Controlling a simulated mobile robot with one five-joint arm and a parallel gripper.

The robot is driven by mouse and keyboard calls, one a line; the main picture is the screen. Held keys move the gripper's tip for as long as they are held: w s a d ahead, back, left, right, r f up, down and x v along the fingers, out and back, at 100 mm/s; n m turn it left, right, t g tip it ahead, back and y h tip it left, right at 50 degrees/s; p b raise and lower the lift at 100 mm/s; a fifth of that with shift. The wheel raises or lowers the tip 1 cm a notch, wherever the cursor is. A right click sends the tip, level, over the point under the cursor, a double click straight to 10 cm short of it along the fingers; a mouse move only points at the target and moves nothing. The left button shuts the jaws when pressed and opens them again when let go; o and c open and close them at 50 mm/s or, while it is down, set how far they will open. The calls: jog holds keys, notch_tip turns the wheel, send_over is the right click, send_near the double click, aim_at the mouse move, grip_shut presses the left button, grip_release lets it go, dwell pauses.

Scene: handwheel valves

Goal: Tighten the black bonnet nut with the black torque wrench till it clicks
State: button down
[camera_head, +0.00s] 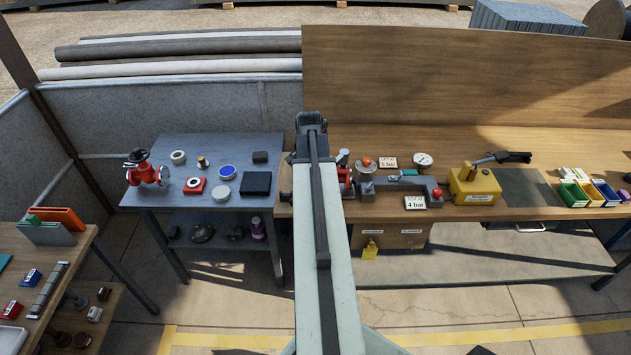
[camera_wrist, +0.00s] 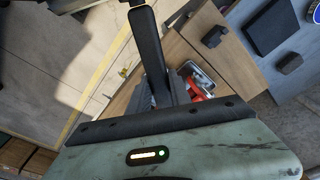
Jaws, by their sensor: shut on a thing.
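My gripper (camera_wrist: 164,92) is in the lower middle of the wrist view, shut on a black bar that looks like the black torque wrench (camera_wrist: 148,42). The bar runs up toward the top edge of that view. Beyond the jaws, a red and grey metal part (camera_wrist: 203,85) shows partly, at the bench edge. In the head view my arm covers the gripper and the work spot; a bit of red body (camera_head: 345,178) shows just right of the arm. I cannot make out the black bonnet nut or whether the wrench touches it.
A yellow hand pump (camera_head: 475,187), a pressure gauge (camera_head: 423,160) and coloured bins (camera_head: 590,192) stand on the wooden bench to the right. A red valve (camera_head: 148,172) and small parts lie on the grey table (camera_head: 215,146) at left. The floor in front is clear.

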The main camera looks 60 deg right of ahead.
jog(key=shift+r+p, duration=0.5)
dwell(0.3)
notch_tip(320, 180, up, 5)
jog(key=p, duration=0.5)
jog(key=shift+r, duration=0.15)
jog(key=shift+f, duration=0.2)
